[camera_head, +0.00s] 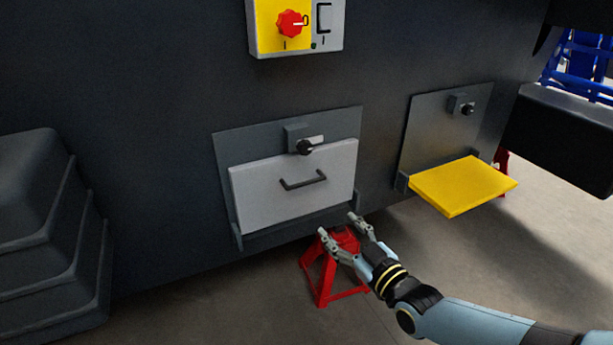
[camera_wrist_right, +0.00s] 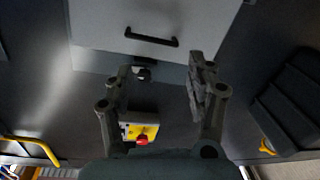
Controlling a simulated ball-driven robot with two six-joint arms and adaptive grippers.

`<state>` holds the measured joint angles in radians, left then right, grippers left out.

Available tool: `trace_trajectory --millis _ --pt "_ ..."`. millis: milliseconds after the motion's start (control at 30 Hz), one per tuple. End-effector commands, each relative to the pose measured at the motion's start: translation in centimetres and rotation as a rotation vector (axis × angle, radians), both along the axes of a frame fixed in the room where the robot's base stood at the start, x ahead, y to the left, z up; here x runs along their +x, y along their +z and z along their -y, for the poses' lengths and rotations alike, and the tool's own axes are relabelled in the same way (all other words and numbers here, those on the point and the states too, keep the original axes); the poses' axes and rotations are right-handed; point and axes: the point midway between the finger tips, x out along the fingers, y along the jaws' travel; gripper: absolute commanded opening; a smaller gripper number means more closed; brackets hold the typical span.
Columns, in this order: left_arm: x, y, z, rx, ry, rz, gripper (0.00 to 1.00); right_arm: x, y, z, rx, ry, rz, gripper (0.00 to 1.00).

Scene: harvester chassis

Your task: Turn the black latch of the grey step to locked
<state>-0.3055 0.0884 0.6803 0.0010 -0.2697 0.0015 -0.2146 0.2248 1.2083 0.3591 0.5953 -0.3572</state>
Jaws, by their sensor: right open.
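The grey step (camera_head: 260,190) is folded up flat against its plate on the dark chassis wall, with a dark pull handle (camera_head: 303,182) on its face. Its black latch (camera_head: 305,147) sits above the step's top edge on a small grey block; a light strip shows beside it on the right. In the right wrist view the step (camera_wrist_right: 195,20) is at the top and the latch (camera_wrist_right: 142,73) just below it, between the fingers. My right gripper (camera_head: 338,225) is open and empty, below and right of the step in the head view. My left gripper is out of view.
A yellow step (camera_head: 462,186) is folded down at right, with its own latch (camera_head: 467,108) above. A control box (camera_head: 333,40) with a red knob is above. A red stand (camera_head: 326,275) is on the floor behind my right gripper. Dark stacked shapes (camera_head: 40,230) are at left.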

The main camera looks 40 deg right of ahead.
Motion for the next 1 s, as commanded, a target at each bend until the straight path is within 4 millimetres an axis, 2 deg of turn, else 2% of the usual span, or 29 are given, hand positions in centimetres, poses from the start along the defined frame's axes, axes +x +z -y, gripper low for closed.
trace_trajectory --millis 33,100,133,233,367,533,800,1000 --pt "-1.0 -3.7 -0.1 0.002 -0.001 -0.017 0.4 1.8 1.1 0.7 -0.022 -0.001 0.134 0.57" --pt "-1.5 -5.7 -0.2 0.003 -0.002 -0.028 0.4 3.5 4.6 1.3 -0.037 -0.003 0.282 0.57" --pt "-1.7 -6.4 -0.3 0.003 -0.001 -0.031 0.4 3.9 5.7 1.5 -0.041 -0.001 0.327 0.57" --pt "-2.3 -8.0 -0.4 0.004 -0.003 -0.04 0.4 5.0 7.0 1.8 -0.045 0.011 0.391 0.57" --pt "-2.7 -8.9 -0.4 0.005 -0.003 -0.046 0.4 5.6 6.8 2.1 -0.056 0.019 0.4 0.57" --pt "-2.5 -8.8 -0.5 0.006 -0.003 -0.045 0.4 7.0 7.6 2.2 -0.056 0.019 0.406 0.57" --pt "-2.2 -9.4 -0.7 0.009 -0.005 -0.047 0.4 11.9 9.4 2.9 -0.058 0.019 0.404 0.57" --pt "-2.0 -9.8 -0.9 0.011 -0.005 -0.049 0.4 14.7 10.5 3.2 -0.056 0.019 0.401 0.57"
